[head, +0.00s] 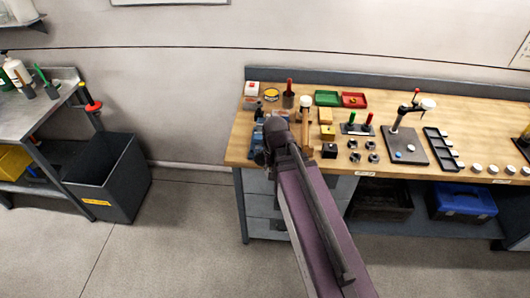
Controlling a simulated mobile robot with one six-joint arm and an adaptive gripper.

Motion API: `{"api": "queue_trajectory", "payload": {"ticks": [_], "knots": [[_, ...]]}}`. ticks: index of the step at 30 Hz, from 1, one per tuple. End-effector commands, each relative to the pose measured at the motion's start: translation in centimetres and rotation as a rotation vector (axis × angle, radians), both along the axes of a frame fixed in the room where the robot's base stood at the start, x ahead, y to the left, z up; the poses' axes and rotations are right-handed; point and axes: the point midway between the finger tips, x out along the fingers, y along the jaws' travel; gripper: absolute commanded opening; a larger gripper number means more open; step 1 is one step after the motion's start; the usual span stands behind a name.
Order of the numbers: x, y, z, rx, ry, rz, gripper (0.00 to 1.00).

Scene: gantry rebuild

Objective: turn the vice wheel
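A blue thing that looks like the vice (257,139) stands at the left front corner of the wooden workbench (237,150). My arm reaches up from the bottom of the picture and covers much of it. I cannot make out the vice wheel for sure behind the arm. My gripper (261,158) seems to be at the far end of the arm, close by the vice. It is small and dark, and its fingers cannot be told apart. Whether it touches the vice cannot be seen.
A green tray (327,98) and a red tray (353,100) lie at the bench's back. A press stand (405,150) stands farther right. A dark bin (110,180) and a metal side table (40,108) stand left. The floor between bin and bench is clear.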

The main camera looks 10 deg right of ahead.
Motion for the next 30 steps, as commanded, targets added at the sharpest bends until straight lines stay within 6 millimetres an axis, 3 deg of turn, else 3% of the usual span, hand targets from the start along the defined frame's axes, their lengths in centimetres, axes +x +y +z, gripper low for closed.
{"api": "queue_trajectory", "payload": {"ticks": [21,30], "knots": [[9.9,0.1,5.8,0.001,-0.002,-1.092,0.49],[13.1,0.2,7.6,0.001,-0.001,-1.488,0.49]]}}
